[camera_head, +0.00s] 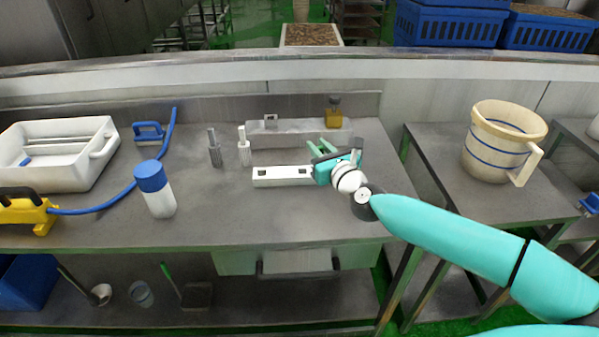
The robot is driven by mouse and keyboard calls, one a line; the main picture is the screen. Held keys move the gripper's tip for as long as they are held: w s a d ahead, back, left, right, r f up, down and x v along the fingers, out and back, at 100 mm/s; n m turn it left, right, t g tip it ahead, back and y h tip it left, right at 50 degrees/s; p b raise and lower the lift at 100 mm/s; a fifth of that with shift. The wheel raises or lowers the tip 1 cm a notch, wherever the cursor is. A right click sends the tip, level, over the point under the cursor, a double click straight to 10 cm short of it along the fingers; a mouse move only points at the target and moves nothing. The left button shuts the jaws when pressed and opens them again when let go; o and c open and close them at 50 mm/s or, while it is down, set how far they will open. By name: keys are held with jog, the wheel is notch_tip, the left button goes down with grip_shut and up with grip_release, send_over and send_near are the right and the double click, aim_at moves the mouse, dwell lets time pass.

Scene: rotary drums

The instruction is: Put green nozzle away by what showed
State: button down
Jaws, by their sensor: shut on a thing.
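My gripper (324,158) is at the end of my teal arm, over the right part of the steel table (225,218). It is shut on a small green thing (320,147), which seems to be the green nozzle. The jaws partly hide it, so its full shape cannot be told. A white rail (283,176) with dark square openings lies just left of my gripper. A grey nozzle-like piece (214,150) and a paler one (244,150) stand upright further left. A grey raised block (275,135) lies behind the rail.
An amber bottle (333,113) stands at the back. A white bottle with a blue cap (156,190), a blue brush (148,133), a white tub (70,172) and a yellow device (28,213) with blue hose occupy the left. A cream bucket (497,143) stands on the right table.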

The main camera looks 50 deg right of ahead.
jog(key=shift+w+d+f, duration=1.3)
jog(key=shift+w+f, duration=0.55)
jog(key=shift+f, duration=0.3)
jog(key=shift+w+d+f, duration=1.3)
jog(key=shift+w+f, duration=0.55)
jog(key=shift+f, duration=0.3)
jog(key=shift+w+d+f, duration=1.3)
jog(key=shift+w+f, duration=0.55)
jog(key=shift+f, duration=0.3)
jog(key=shift+f, duration=0.15)
jog(key=c, duration=1.3)
grip_release()
